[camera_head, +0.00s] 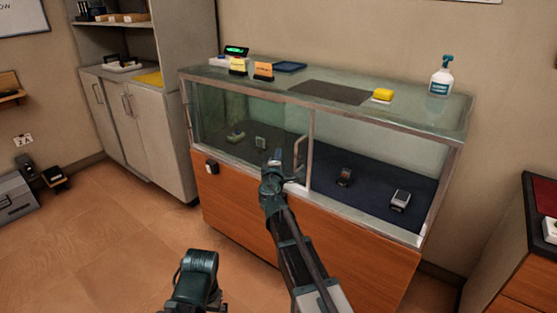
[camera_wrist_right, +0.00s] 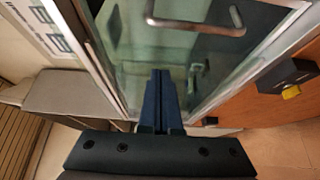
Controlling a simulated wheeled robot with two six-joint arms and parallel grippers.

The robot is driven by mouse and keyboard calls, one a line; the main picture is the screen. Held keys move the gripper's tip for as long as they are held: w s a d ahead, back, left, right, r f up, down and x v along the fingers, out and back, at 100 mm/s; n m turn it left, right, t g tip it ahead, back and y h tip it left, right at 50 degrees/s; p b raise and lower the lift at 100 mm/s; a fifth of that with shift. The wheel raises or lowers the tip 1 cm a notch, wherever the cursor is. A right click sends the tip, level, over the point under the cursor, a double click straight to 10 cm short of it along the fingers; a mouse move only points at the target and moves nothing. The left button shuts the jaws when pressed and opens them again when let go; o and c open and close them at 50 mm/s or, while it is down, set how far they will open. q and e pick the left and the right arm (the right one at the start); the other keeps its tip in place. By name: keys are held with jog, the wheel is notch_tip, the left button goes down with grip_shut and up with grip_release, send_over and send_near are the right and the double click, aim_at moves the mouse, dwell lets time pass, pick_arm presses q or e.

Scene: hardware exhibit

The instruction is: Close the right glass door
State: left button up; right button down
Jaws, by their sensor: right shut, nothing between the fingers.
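The glass display case (camera_head: 310,193) has an orange wood base and metal-framed glass. A metal handle (camera_head: 299,157) stands just left of its middle upright. A greenish glass pane (camera_head: 222,118) fills the left half. The right half shows dark cloth with no pane or handle I can make out, so it looks open. My right gripper (camera_head: 274,158) is shut and empty, in front of the left half, just left of the handle. In the right wrist view its fingers (camera_wrist_right: 160,98) point at glass, below a metal handle (camera_wrist_right: 195,24); contact is unclear. The left arm shows at the bottom; its fingers do not.
Several small devices lie inside the case. A grey cabinet (camera_head: 150,130) stands left and a wooden counter (camera_head: 515,245) right. The floor in front-left is clear.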

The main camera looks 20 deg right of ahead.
jog(key=x, duration=0.6)
jog(key=shift+s+d, duration=1.5)
jog(key=shift+s, duration=0.15)
